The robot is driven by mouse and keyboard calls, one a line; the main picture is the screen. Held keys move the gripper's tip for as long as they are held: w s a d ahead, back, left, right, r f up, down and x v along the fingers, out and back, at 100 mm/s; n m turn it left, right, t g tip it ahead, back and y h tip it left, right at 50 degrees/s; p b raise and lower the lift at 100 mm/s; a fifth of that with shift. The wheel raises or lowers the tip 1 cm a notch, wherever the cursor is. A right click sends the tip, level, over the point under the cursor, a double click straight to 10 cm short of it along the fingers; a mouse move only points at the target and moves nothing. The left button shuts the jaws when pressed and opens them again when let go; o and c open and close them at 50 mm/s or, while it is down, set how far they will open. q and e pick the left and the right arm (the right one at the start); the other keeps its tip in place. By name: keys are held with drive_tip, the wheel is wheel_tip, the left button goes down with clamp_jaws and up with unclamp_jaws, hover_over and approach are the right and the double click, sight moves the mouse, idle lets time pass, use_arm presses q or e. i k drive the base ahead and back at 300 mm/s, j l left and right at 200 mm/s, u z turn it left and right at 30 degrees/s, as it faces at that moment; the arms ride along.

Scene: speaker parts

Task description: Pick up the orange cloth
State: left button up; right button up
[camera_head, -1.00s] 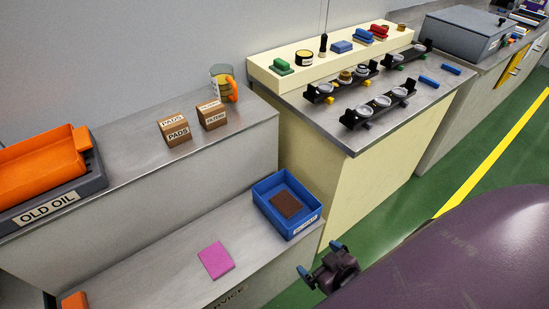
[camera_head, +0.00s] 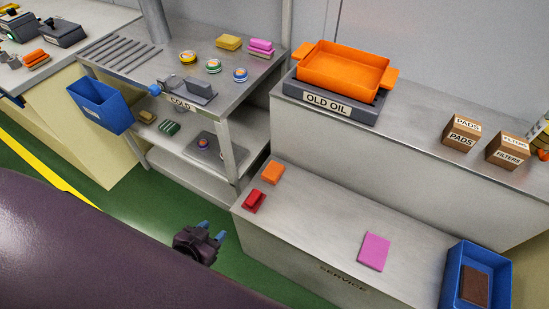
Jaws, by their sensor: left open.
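An orange cloth (camera_head: 272,172) lies as a small flat square at the left end of the low service bench (camera_head: 315,222), fully in view. My left gripper (camera_head: 212,231) is open and empty, with two blue fingertips. It shows over the green floor, left of the bench and lower in the picture than the cloth, clearly apart from it. My right gripper is not in view.
A red block-like item (camera_head: 254,202) sits just in front of the cloth. A pink cloth (camera_head: 374,251) and a blue bin (camera_head: 447,282) with a brown pad stand further right. The orange oil tray (camera_head: 345,70) is on the higher counter behind. A metal shelf cart (camera_head: 232,140) stands left.

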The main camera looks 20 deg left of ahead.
sight(273, 170)
drive_tip(key=u, duration=0.7)
